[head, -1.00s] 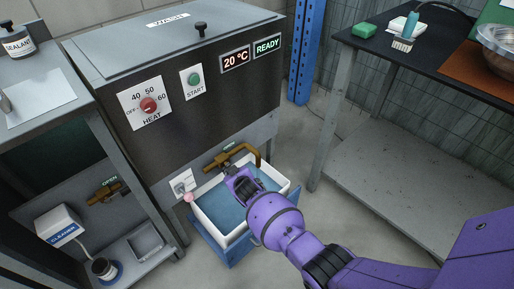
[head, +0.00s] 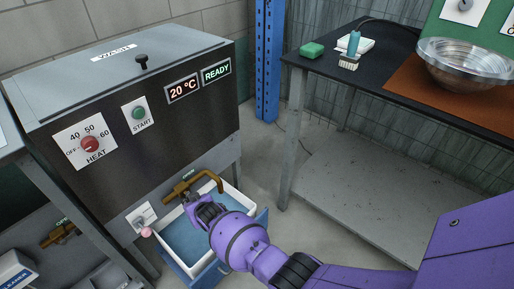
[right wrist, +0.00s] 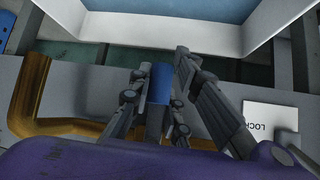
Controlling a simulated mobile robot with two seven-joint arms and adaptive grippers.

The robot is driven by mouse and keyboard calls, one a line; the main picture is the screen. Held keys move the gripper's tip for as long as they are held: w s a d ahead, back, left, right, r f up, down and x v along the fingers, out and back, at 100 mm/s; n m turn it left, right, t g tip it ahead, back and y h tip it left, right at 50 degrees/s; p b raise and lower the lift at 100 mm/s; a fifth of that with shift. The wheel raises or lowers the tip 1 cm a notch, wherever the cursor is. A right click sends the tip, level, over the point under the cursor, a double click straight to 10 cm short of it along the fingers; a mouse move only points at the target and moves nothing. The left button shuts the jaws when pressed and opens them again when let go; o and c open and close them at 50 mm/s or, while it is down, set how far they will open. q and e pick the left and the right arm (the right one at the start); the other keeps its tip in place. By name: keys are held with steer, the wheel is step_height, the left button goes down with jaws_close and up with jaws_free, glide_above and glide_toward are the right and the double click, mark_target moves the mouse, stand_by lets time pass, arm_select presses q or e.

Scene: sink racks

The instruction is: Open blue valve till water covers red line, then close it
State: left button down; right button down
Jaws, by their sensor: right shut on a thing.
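The brass tap (head: 213,178) comes out of the wash machine's front, and its spout curves over a white basin (head: 243,204). The basin has a smooth blue surface (head: 186,240) inside; I cannot tell its depth, and no red line shows. My right gripper (head: 198,207) reaches down to the tap in the head view and hides the valve there. In the right wrist view, the right gripper's fingers (right wrist: 160,78) are shut on the blue valve handle (right wrist: 160,86), beside the brass pipe (right wrist: 32,92). My left gripper is out of view.
A lock plate with a pink knob (head: 146,232) is left of the tap. A blue stand (head: 258,226) is around the basin. A dark bench (head: 385,66) with a steel bowl (head: 468,62) stands at right. Grey floor (head: 262,160) is free between machine and bench.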

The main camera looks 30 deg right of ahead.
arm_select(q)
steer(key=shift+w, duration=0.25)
arm_select(e)
steer(key=shift+a, duration=0.1)
steer(key=c, duration=1.6)
jaws_free()
steer(key=shift+c, duration=0.2)
steer(key=shift+w+r, duration=0.15)
steer(key=shift+s+r, duration=0.3)
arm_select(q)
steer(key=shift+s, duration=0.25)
arm_select(e)
steer(key=v, duration=1.1)
steer(key=shift+s+f, duration=0.25)
steer(key=shift+s, duration=0.1)
